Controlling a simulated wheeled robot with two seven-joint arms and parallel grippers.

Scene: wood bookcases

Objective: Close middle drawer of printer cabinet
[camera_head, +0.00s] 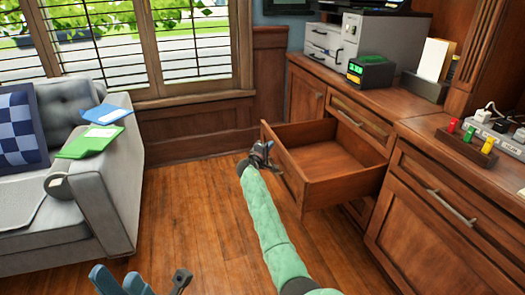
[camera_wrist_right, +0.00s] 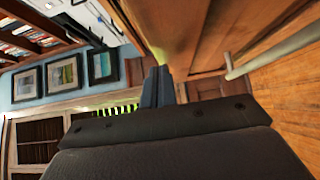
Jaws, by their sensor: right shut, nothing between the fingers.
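The wooden cabinet (camera_head: 305,93) under the printer has its middle drawer (camera_head: 330,185) pulled well out and empty. A closed drawer (camera_head: 362,115) with a bar handle is above it, and part of another front shows below. My right gripper (camera_head: 262,151) is at the outer side of the open drawer's front panel, near its top left edge; contact cannot be told. In the right wrist view its fingers (camera_wrist_right: 157,88) are together and empty, beside a wooden front with a metal bar handle (camera_wrist_right: 275,52). My left gripper (camera_head: 140,284) is low at the picture's bottom edge, partly cut off.
A grey sofa (camera_head: 105,195) with blue and green folders stands at left. A second cabinet (camera_head: 440,215) stands at right, with a power strip (camera_head: 505,135) on top. The printer (camera_head: 365,42) sits at the back. Wooden floor (camera_head: 190,205) between sofa and drawer is clear.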

